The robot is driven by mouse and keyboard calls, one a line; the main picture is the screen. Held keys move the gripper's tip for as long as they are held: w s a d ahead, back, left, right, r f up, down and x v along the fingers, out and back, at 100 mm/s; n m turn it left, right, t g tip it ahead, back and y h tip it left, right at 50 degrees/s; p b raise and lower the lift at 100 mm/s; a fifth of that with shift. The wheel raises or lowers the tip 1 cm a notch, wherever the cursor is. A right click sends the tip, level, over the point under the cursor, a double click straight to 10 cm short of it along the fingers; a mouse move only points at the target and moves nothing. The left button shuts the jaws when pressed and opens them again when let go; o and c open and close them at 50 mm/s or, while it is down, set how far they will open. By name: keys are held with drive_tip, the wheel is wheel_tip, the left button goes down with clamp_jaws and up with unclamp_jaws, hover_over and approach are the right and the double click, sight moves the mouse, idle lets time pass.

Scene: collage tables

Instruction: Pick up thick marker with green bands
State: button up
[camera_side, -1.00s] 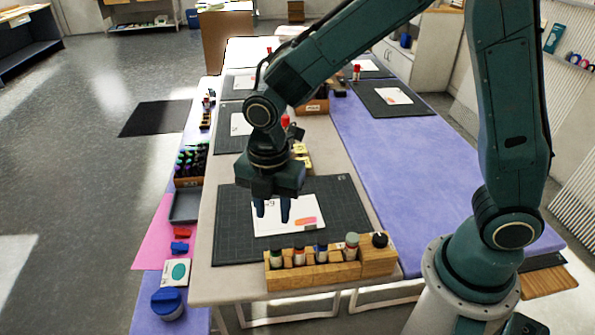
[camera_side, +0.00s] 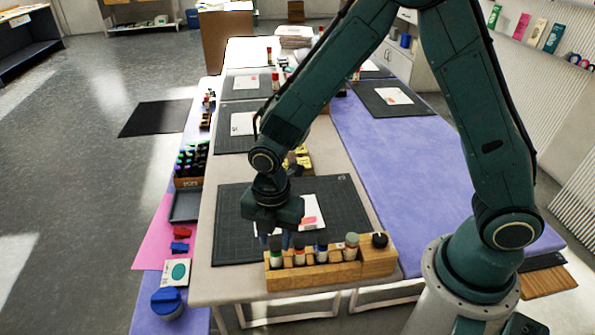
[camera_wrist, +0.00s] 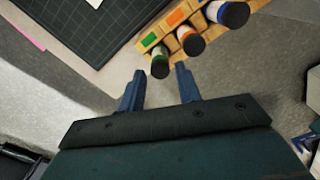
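The thick marker with green bands (camera_side: 276,257) stands upright at the left end of the wooden marker rack (camera_side: 330,272), with a dark cap on top. In the wrist view the same marker (camera_wrist: 160,62) shows just beyond the fingertips, roughly in line with the gap between them. My gripper (camera_side: 274,243) is low over the table, behind and close above this marker. In the wrist view my gripper (camera_wrist: 160,76) is open with nothing between its fingers. Whether a finger touches the marker cannot be told.
An orange-banded marker (camera_side: 298,256) and a blue-banded marker (camera_side: 321,251) stand in the rack to the right, close by. A grey-capped marker (camera_side: 351,246) and a black-topped item (camera_side: 380,240) follow. A white card (camera_side: 312,212) lies on the dark cutting mat (camera_side: 235,225).

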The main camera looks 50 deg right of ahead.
sight(275, 245)
drive_tip(key=shift+f, duration=2.55)
drive_tip(key=c, duration=0.7)
